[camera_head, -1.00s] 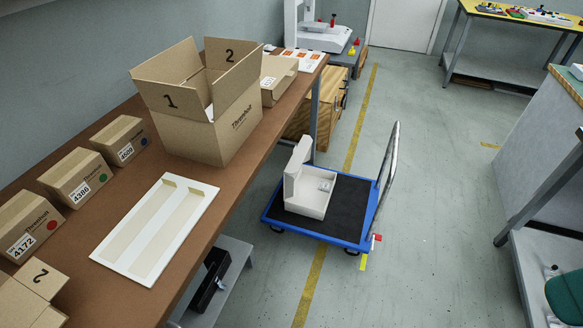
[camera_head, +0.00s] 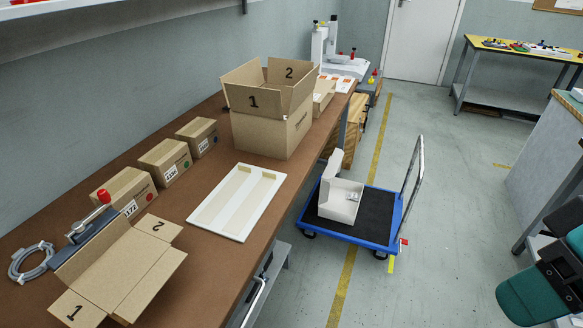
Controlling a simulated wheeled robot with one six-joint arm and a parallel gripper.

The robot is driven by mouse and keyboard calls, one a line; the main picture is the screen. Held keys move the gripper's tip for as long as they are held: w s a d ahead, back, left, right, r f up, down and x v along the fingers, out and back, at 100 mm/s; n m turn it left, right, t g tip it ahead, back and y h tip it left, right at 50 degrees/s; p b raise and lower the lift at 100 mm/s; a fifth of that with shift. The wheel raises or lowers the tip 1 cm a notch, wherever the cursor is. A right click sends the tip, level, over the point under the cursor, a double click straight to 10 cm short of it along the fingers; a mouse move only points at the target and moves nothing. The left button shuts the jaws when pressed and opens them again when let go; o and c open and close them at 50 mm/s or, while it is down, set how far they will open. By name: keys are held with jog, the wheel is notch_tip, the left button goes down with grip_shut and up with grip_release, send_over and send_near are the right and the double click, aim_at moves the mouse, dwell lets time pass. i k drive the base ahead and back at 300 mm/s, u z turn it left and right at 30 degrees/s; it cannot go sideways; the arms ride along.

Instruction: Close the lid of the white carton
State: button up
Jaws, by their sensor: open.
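The white carton (camera_head: 338,208) stands on the black deck of a blue trolley on the floor, right of the brown workbench. Its lid (camera_head: 331,170) stands up, open, at the carton's back left side. A small pale item (camera_head: 352,196) shows inside the carton, too small to make out. My gripper is not in this view.
The blue trolley (camera_head: 374,236) has an upright metal handle (camera_head: 415,180) on its right. The workbench (camera_head: 215,274) holds a large open cardboard box (camera_head: 268,132), a white tray (camera_head: 214,211) and several small boxes. Floor (camera_head: 440,270) right of the trolley is clear. A teal object (camera_head: 528,296) sits bottom right.

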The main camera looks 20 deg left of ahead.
aim_at(334, 162)
jog(key=u, duration=0.5)
jog(key=i, duration=1)
jog(key=k, duration=0.65)
jog(key=z, duration=0.7)
jog(key=i, duration=2.05)
jog(key=u, duration=0.75)
